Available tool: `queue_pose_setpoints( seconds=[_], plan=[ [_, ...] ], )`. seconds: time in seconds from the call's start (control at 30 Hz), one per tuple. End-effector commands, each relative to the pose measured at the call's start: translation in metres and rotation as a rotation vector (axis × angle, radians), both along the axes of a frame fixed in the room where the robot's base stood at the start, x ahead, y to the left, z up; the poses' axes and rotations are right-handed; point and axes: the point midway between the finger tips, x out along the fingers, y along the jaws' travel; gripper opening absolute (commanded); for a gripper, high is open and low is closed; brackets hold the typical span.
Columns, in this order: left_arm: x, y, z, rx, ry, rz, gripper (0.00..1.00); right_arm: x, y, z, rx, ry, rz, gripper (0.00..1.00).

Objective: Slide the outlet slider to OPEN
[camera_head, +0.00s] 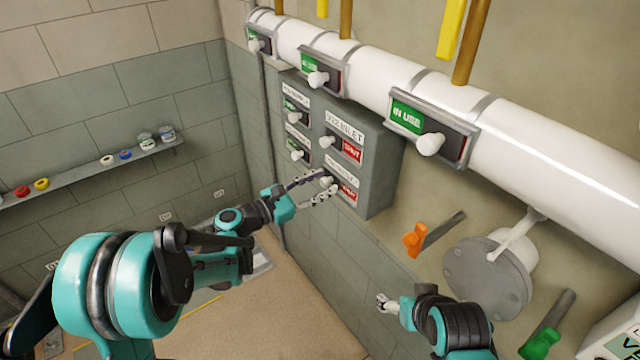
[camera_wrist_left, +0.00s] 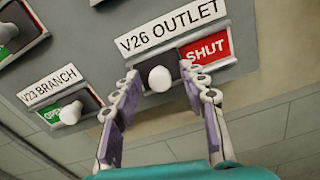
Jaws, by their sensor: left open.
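The outlet slider is a white round knob (camera_wrist_left: 160,79) in a grey frame under the label "V26 OUTLET" (camera_wrist_left: 170,25). A red SHUT plate (camera_wrist_left: 208,50) shows to the right of the knob, and no green shows. In the head view the knob (camera_head: 329,183) is low on the grey wall box. My left gripper (camera_wrist_left: 159,73) is open, with one finger on each side of the knob; I cannot tell whether either touches it. It also shows in the head view (camera_head: 323,186). My right gripper (camera_head: 384,303) is low at centre right, too small to read its fingers.
The grey box (camera_head: 385,150) carries other sliders, including the inlet one (camera_head: 326,142) above, showing SHUT, and the V23 branch slider (camera_wrist_left: 70,113), showing green. A white pipe (camera_head: 540,150) with more sliders runs above. An orange-handled lever (camera_head: 414,240) is at right.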

Motion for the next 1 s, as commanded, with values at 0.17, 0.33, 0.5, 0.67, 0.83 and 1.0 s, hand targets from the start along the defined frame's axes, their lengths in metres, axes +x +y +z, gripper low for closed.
queue_pose_setpoints(
  seconds=[0.17,0.33,0.5,0.67,0.83,1.0],
  plan=[
    [0.0,0.0,0.0,0.0,0.0,0.0,0.11,0.0,0.0,0.0,0.0,0.0,0.0,0.77],
    [0.0,0.0,0.0,0.0,0.0,0.0,0.0,0.0,0.0,0.0,0.0,0.0,0.0,0.77],
    [-0.013,-0.01,0.0,0.0,0.0,-0.002,0.0,0.0,0.0,-0.002,0.0,0.0,0.0,0.77],
    [-0.04,-0.029,0.0,0.0,0.0,-0.003,0.0,0.0,0.0,-0.004,0.0,0.0,0.0,0.77],
    [-0.052,-0.038,0.0,0.0,0.0,-0.001,0.0,0.0,0.0,-0.005,0.0,0.0,0.0,0.77],
    [-0.053,-0.038,0.0,0.0,0.0,-0.003,0.0,0.0,0.0,-0.005,0.0,0.0,0.0,0.77]
  ],
)
